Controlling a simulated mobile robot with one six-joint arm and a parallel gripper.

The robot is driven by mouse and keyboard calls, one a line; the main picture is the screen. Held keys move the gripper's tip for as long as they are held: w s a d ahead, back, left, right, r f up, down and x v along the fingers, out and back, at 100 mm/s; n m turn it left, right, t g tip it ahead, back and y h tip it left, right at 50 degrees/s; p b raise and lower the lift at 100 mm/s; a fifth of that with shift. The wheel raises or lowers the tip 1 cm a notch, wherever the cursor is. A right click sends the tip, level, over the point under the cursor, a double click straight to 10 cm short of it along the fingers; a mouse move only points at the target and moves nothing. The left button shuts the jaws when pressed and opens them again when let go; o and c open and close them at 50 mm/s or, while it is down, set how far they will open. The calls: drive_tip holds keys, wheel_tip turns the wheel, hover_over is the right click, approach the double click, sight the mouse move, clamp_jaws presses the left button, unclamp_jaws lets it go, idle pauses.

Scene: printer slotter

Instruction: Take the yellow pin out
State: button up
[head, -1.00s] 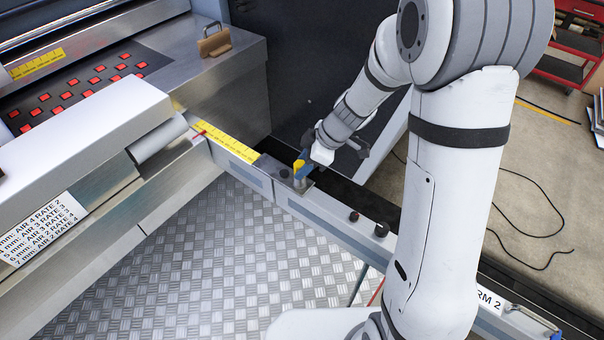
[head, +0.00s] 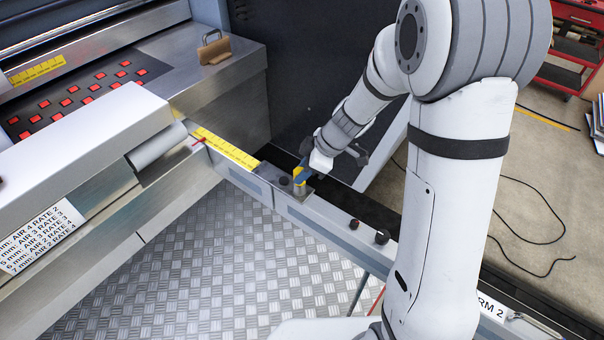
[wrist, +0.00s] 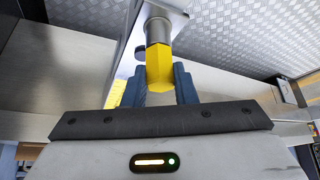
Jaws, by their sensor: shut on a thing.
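The yellow pin (head: 299,172) stands on a small metal bracket on the grey rail. In the wrist view the yellow pin (wrist: 158,62) shows a faceted yellow head with a grey metal collar (wrist: 158,28) beyond it. My gripper (head: 303,170) is at the pin, coming from the right. In the wrist view my gripper (wrist: 159,88) has its blue fingers on both sides of the yellow head and is shut on it. The collar still meets the metal bracket (wrist: 187,20). The part of the pin inside the collar is hidden.
The grey rail (head: 345,235) carries a yellow ruler strip (head: 228,148) on the left and dark knobs (head: 382,237) on the right. A machine with red pads (head: 88,93) stands at the left. Patterned metal floor (head: 200,265) lies in front.

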drive_tip(key=shift+r, duration=0.1)
drive_tip(key=shift+r+p, duration=0.95)
drive_tip(key=shift+r, duration=2.35)
